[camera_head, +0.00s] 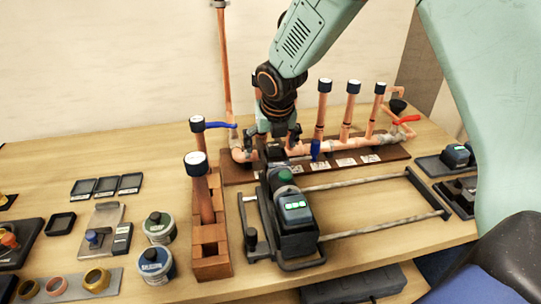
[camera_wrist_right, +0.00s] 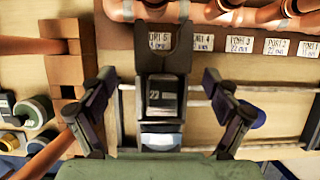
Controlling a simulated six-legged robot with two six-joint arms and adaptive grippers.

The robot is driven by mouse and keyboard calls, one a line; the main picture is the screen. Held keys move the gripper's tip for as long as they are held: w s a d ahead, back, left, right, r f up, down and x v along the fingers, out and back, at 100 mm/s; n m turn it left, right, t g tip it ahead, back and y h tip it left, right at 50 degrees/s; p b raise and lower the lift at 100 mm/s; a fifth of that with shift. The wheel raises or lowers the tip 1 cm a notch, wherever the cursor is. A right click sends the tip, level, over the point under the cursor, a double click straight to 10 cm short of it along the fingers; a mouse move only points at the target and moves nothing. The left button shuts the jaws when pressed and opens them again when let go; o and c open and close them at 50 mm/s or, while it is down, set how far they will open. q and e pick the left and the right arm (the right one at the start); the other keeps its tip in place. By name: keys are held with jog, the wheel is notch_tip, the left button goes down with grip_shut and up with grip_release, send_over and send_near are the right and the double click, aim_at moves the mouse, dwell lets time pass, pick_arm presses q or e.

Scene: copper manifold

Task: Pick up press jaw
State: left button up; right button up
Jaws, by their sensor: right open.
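The press jaw is a dark block with a U-shaped mouth and a "22" label. In the right wrist view the press jaw (camera_wrist_right: 163,97) lies between my right gripper's fingers. My right gripper (camera_wrist_right: 160,90) is open, one finger on each side of the jaw, with visible gaps. In the head view my right gripper (camera_head: 274,143) points down over the front end of the press tool (camera_head: 292,215), which has a green ring and lit green display. The gripper largely hides the jaw there. My left gripper is not in view.
The copper manifold (camera_head: 345,146) with upright capped pipes stands just behind on a dark board (camera_head: 392,156). A metal rail frame (camera_head: 380,231) surrounds the tool's right side. Tins (camera_head: 157,264), fittings and small trays (camera_head: 107,186) fill the left table.

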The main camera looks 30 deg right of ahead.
jog(key=shift+s+d+r, duration=0.1)
jog(key=shift+s+d, duration=0.2)
jog(key=shift+s, duration=0.05)
jog(key=shift+w+a+f, duration=0.2)
jog(key=shift+w, duration=0.25)
jog(key=c, duration=0.4)
jog(key=shift+c, duration=0.8)
jog(key=shift+s+d+r, duration=0.1)
jog(key=shift+s+d, duration=0.05)
jog(key=shift+s, duration=0.1)
jog(key=c, duration=0.5)
jog(key=shift+c, duration=0.5)
jog(key=shift+w+r, duration=0.1)
jog(key=shift+w, duration=0.05)
jog(key=shift+c, duration=0.3)
